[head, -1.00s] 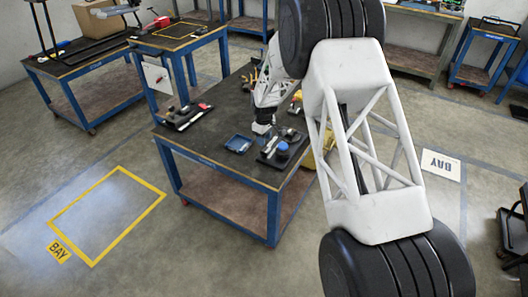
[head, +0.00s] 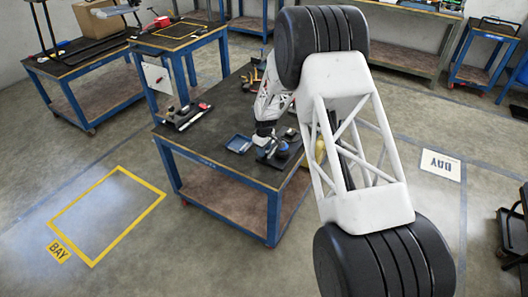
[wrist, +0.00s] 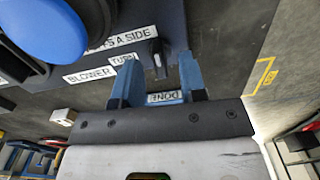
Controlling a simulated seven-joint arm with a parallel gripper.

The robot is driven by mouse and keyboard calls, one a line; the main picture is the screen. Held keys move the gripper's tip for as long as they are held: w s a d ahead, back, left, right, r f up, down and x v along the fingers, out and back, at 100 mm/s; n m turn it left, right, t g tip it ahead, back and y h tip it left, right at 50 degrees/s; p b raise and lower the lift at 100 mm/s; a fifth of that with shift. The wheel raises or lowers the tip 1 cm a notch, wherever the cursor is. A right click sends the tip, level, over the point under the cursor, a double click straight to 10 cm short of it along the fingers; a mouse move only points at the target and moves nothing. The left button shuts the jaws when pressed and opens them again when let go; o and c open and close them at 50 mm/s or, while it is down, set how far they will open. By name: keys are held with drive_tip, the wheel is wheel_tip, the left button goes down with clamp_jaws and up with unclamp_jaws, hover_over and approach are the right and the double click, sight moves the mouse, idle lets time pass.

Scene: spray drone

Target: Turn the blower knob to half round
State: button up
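The blower knob (wrist: 157,58) is small and black with a white mark. It sits on a dark panel (wrist: 170,22) with white labels reading "BLOWER" (wrist: 90,80), "TURN" (wrist: 122,59) and, partly hidden, "DONE" (wrist: 165,97). My gripper (wrist: 160,62) is open, with one blue finger on each side of the knob in the wrist view. I cannot tell whether either finger touches it. In the head view my gripper (head: 264,137) is low over the worktable's front right part, and the knob cannot be made out there.
A large blue dome (wrist: 45,28) stands left of the knob, and it shows in the head view too (head: 282,151). A blue tray (head: 238,143) lies on the worktable (head: 215,135) to the left. Tools (head: 184,116) lie further left.

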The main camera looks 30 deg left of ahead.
drive_tip(key=shift+f, duration=0.7)
clamp_jaws()
